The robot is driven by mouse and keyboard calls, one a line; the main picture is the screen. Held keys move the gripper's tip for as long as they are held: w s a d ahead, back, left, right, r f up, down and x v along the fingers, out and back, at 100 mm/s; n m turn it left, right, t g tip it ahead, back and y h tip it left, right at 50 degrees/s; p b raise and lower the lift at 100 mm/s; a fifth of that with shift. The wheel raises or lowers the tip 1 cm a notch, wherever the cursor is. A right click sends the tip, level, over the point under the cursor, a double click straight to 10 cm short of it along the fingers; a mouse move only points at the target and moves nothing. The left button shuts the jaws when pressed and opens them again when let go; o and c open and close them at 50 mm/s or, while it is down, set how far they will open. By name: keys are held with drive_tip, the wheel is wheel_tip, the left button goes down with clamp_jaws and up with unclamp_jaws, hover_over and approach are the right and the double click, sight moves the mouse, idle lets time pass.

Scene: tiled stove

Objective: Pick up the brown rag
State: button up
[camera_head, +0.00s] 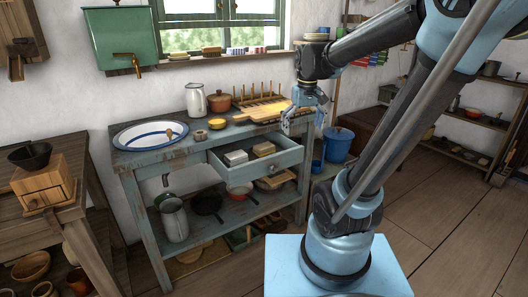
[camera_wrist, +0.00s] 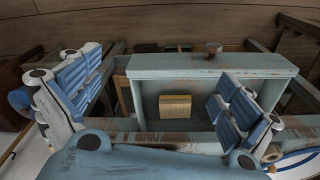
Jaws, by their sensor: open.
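A folded brown cloth, which looks like the brown rag (camera_head: 263,148), lies in the open drawer (camera_head: 283,161) of the blue-grey washstand. In the wrist view a tan-brown folded piece (camera_wrist: 174,106), apparently the same rag, lies in the drawer between my fingers. A pale folded cloth (camera_head: 236,157) lies to its left in the head view. It cannot be made out in the wrist view, where my right finger covers part of the drawer. My gripper (camera_head: 303,118) is open and empty above the drawer's right part, apart from the rag. Its spread fingers also show in the wrist view (camera_wrist: 157,85).
On the washstand top are a basin (camera_head: 150,135), a white jug (camera_head: 195,99), an orange pot (camera_head: 219,100) and a wooden board (camera_head: 262,110) close to my gripper. A knob (camera_wrist: 214,48) sticks out from the drawer front. A blue bucket (camera_head: 338,144) stands to the right.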

drive_tip(key=w+a+r+n, duration=0.1)
drive_tip(key=w+a+r, duration=0.1)
drive_tip(key=w+a, duration=0.5)
drive_tip(key=n+g, duration=0.1)
drive_tip(key=n, duration=0.1)
hover_over(264, 146)
drive_tip(key=f, duration=1.2)
drive_tip(key=shift+w+d+f, duration=0.2)
drive_tip(key=shift+d+f, duration=0.1)
drive_tip(key=shift+f, duration=0.1)
drive_tip(key=shift+a+f, duration=0.15)
drive_tip(key=shift+f, duration=1.2)
drive_tip(key=shift+a+f, duration=0.1)
drive_tip(key=shift+f, duration=1.2)
drive_tip(key=shift+c, duration=0.3)
drive_tip(key=c, duration=1.2)
drive_tip(key=shift+r, duration=0.15)
